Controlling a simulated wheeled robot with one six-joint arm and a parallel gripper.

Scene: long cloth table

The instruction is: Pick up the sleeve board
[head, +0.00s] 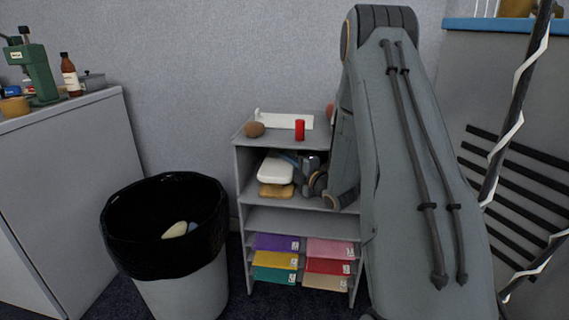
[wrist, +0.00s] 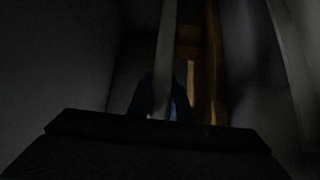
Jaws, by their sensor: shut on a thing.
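The sleeve board (head: 275,168) has a pale padded top above a wooden base. It lies in the upper compartment of the grey shelf unit (head: 293,221). My gripper (head: 291,164) reaches into this compartment from the right, at the board's right end. In the dark wrist view, my gripper's fingers (wrist: 160,105) are shut on either side of the pale edge of the sleeve board (wrist: 164,60). Its brown wooden part shows to the right of that edge. The exact contact is hard to see in the shadow.
A brown round object (head: 254,129), a red cylinder (head: 299,130) and a white tray-like piece (head: 284,119) stand on the unit's top. Coloured folders (head: 277,242) fill lower slots. A black-lined bin (head: 168,270) stands left; a grey cabinet (head: 75,170) is beyond.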

